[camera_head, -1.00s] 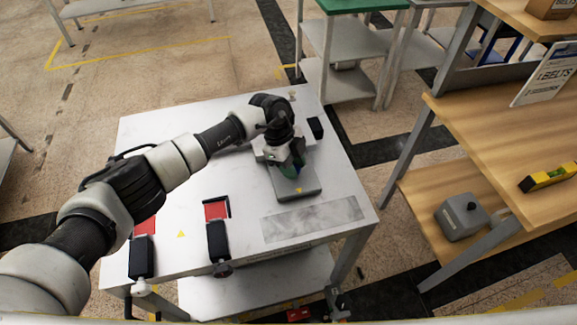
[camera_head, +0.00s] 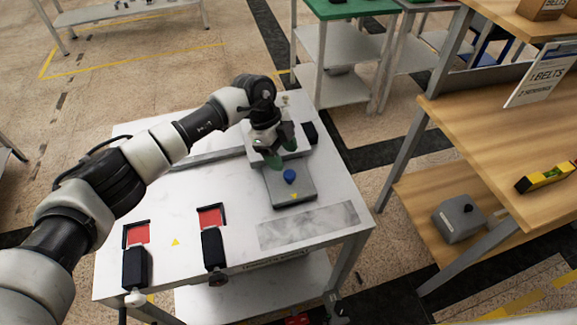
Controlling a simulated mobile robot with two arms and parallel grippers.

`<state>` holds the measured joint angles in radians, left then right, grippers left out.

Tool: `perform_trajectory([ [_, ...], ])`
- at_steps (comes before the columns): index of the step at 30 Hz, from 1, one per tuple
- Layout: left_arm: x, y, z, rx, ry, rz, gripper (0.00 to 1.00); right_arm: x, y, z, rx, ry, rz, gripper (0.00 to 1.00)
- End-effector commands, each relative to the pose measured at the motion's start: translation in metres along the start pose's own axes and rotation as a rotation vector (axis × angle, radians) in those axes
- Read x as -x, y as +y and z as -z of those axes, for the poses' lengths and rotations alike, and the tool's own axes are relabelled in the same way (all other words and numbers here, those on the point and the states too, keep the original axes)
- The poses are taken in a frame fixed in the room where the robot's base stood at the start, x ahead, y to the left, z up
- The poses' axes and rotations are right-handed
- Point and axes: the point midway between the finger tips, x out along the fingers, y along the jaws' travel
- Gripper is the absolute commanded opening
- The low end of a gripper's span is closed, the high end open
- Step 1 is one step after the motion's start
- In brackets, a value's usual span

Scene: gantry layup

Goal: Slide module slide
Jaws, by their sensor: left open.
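The slide module appears to be a grey block (camera_head: 291,192) with a blue knob (camera_head: 290,176) on top and a small yellow triangle at its front edge. It sits on the right part of the white table. My left gripper (camera_head: 281,145) has dark, green-tipped fingers. It is open and empty, just behind and left of the blue knob and apart from it. The gripper hides part of the pale block behind the grey one. My right gripper cannot be made out.
Two red squares (camera_head: 138,234) (camera_head: 210,216) with black clamps in front of them are at the table's left front. A marbled strip (camera_head: 308,222) lies at the front right. A small black block (camera_head: 310,133) is at the right edge. A wooden bench (camera_head: 500,150) stands to the right.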

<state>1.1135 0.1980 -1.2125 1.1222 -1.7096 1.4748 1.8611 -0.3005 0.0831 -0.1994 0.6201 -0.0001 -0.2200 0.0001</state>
Motion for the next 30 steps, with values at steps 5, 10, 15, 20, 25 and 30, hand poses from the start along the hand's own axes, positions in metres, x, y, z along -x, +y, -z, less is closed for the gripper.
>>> perform_trajectory([
  [5,0.032,-0.001,0.000,-0.002,0.000,0.002,0.58,-0.006,-0.001,0.000,-0.001,0.000,0.001,0.87],
  [10,0.048,-0.001,0.001,-0.002,0.001,0.000,0.58,-0.008,-0.003,0.000,-0.002,0.001,0.004,0.87],
  [15,0.052,-0.001,0.001,-0.001,0.001,0.000,0.58,-0.008,-0.005,0.000,-0.002,0.001,0.006,0.87],
  [20,0.051,-0.001,0.001,-0.001,0.001,0.000,0.58,-0.008,-0.005,0.000,-0.002,0.001,0.006,0.87],
  [25,0.051,-0.001,0.001,-0.001,0.001,0.000,0.58,-0.008,-0.004,0.000,-0.002,0.001,0.005,0.87],
  [30,0.051,-0.001,0.001,-0.001,0.001,0.000,0.58,-0.008,-0.004,0.003,-0.002,0.005,0.005,0.87],
])
